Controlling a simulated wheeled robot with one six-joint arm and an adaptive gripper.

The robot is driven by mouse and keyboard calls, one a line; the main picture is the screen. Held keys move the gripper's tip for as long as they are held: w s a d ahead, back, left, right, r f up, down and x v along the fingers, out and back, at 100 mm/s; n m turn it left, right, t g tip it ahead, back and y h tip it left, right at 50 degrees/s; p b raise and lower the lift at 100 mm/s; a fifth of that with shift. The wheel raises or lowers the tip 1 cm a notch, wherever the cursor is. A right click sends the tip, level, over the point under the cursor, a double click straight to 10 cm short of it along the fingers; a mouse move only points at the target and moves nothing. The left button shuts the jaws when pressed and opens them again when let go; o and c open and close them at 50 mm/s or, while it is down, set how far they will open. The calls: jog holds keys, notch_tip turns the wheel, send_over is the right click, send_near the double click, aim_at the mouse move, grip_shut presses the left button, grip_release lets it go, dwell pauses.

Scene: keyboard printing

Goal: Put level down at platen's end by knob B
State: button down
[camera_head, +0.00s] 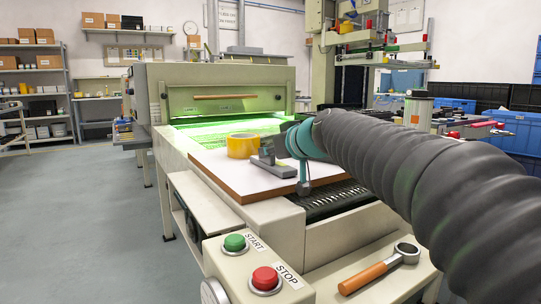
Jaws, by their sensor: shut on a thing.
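A white platen (229,177) with a brown edge lies flat at the front of the green-lit machine. A yellow ring (242,146), like a tape roll, sits on it. My gripper (276,161) is low over the platen, to the right of the ring, and partly hidden by my arm. It is shut on a small grey piece (268,168) that appears to be the level. I cannot tell whether that piece touches the platen. Knob B cannot be made out, and no knob lettering is readable.
A green START button (235,242) and a red STOP button (265,278) are in front. A wrench-like tool with an orange handle (363,278) lies on the front right ledge. A dark grille (338,197) is right of the platen. Open floor (105,220) is at left.

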jog(key=shift+f, duration=0.1)
jog(key=c, duration=1.5)
grip_release()
jog(key=o, duration=0.4)
jog(key=shift+c, duration=0.2)
